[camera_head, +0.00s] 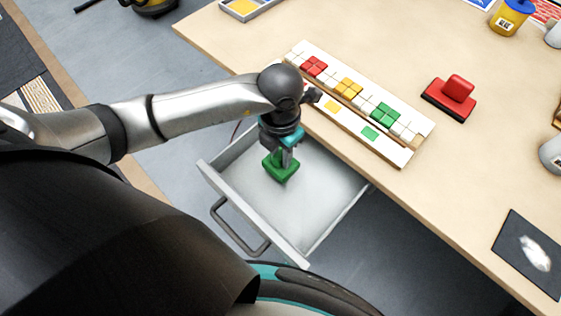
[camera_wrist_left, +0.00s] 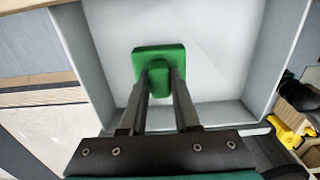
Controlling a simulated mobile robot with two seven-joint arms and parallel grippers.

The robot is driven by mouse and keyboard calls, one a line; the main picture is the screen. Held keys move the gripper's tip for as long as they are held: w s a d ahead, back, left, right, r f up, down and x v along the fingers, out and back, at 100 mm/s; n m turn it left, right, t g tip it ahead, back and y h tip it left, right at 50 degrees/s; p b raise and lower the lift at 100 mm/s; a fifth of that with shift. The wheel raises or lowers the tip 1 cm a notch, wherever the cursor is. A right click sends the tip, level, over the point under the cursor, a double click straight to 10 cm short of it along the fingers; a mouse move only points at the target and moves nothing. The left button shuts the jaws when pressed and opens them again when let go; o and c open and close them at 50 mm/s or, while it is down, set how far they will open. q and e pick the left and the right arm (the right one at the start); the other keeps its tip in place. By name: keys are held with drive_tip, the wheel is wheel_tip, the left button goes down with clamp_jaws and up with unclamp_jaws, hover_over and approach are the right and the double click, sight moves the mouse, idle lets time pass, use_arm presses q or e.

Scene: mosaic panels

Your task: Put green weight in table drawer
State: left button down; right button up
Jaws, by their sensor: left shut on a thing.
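The green weight (camera_head: 281,168) has a square base with a raised grip. My left gripper (camera_head: 287,155) is shut on its grip, and the weight is over the inside of the open table drawer (camera_head: 325,180). I cannot tell whether its base touches the drawer floor. The left wrist view shows the green weight (camera_wrist_left: 160,66) between the two fingers of my left gripper (camera_wrist_left: 160,75), with the white drawer floor (camera_wrist_left: 225,50) around it. The drawer is pulled out from under the table, with a grey handle (camera_head: 240,228) at its front. My right gripper is not in view.
On the wooden table (camera_head: 400,55) lies a board with coloured tiles (camera_head: 350,95). A red weight (camera_head: 455,95), a dark panel (camera_head: 530,253) and a yellow cup with a blue lid (camera_head: 510,17) are further right. The drawer looks otherwise empty.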

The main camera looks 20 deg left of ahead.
sight(280, 162)
use_arm(q)
drive_tip(key=shift+f+b, duration=0.35)
drive_tip(key=shift+f, duration=1.65)
drive_tip(key=shift+f, duration=0.15)
drive_tip(key=c, duration=0.6)
unclamp_jaws()
drive_tip(key=shift+c, duration=0.2)
drive_tip(key=shift+r, duration=0.35)
wheel_tip(280, 162, up, 12)
drive_tip(key=shift+f+p, duration=0.2)
drive_tip(key=shift+p, duration=0.8)
